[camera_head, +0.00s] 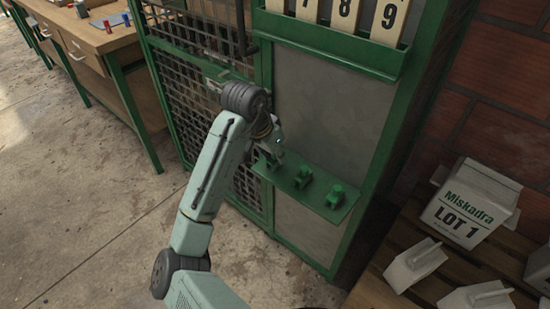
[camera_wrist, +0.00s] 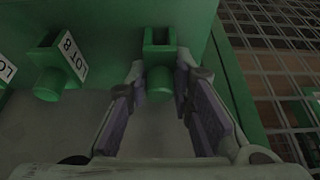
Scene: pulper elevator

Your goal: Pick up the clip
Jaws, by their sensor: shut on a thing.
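My gripper (camera_head: 274,150) is at the left end of a narrow green shelf (camera_head: 318,200). In the wrist view my gripper (camera_wrist: 160,80) has its two fingers on either side of a green clip (camera_wrist: 160,62) and is shut on it. The clip has a square, open upper part and a rounded lower end. In the head view my gripper mostly hides it. A second green clip (camera_wrist: 53,68), with a "LOT 8" label, stands beside it, also seen in the head view (camera_head: 302,177). A third green clip (camera_head: 336,196) stands at the shelf's right end.
A green-framed cabinet with wire mesh (camera_head: 195,100) stands left of the shelf. Number plates (camera_head: 345,14) sit in a rack above. Lot boxes (camera_head: 466,205) and white scoop-like items (camera_head: 415,262) lie on pallets at the right. A wooden desk (camera_head: 90,35) is at the upper left.

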